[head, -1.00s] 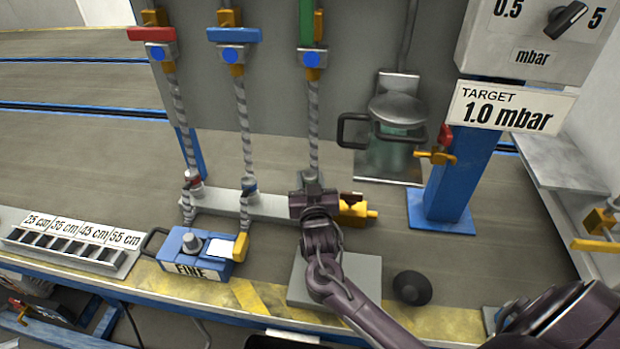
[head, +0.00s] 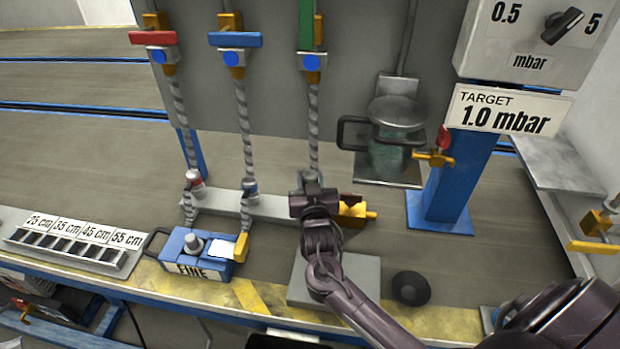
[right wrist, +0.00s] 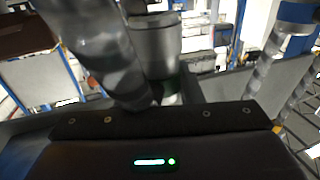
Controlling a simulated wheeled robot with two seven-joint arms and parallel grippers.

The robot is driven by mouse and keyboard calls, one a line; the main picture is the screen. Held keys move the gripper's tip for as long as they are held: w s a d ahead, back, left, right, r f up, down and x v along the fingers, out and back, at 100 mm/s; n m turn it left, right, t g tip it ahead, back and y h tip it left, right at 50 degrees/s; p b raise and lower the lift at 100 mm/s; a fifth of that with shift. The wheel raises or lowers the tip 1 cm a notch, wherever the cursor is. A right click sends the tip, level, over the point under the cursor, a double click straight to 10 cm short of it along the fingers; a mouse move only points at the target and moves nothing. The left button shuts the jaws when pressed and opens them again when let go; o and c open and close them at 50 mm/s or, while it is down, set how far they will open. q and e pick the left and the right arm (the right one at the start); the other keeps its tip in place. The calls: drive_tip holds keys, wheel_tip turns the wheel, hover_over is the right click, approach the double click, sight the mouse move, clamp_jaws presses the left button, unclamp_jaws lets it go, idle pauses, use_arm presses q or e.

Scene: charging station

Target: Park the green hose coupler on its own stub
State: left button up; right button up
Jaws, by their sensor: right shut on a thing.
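The green valve (head: 306,28) is on the panel, and its grey braided hose (head: 313,125) hangs down to my right gripper (head: 311,186). My right gripper is shut on the green hose coupler at the hose's lower end, at the right part of the grey rail (head: 272,206). In the head view my gripper hides the coupler and any stub under it, so I cannot tell whether it is seated. My left gripper is not in view.
The red coupler (head: 195,181) and blue coupler (head: 250,187) stand on the rail to the left. A brass fitting (head: 357,210) is close right of my gripper. A blue FINE box (head: 195,252), grey plate (head: 362,275) and black knob (head: 411,288) are in front.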

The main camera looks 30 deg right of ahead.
use_arm(q)
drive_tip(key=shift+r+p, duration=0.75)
drive_tip(key=shift+p, duration=0.05)
idle(1.4)
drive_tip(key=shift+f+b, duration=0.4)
use_arm(e)
drive_tip(key=shift+f, duration=0.6)
drive_tip(key=o, duration=1.2)
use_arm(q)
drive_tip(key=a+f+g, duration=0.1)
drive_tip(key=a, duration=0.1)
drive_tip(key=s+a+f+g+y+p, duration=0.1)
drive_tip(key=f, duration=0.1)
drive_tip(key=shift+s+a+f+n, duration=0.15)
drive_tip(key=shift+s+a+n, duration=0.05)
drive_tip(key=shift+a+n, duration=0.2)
use_arm(e)
drive_tip(key=v, duration=0.8)
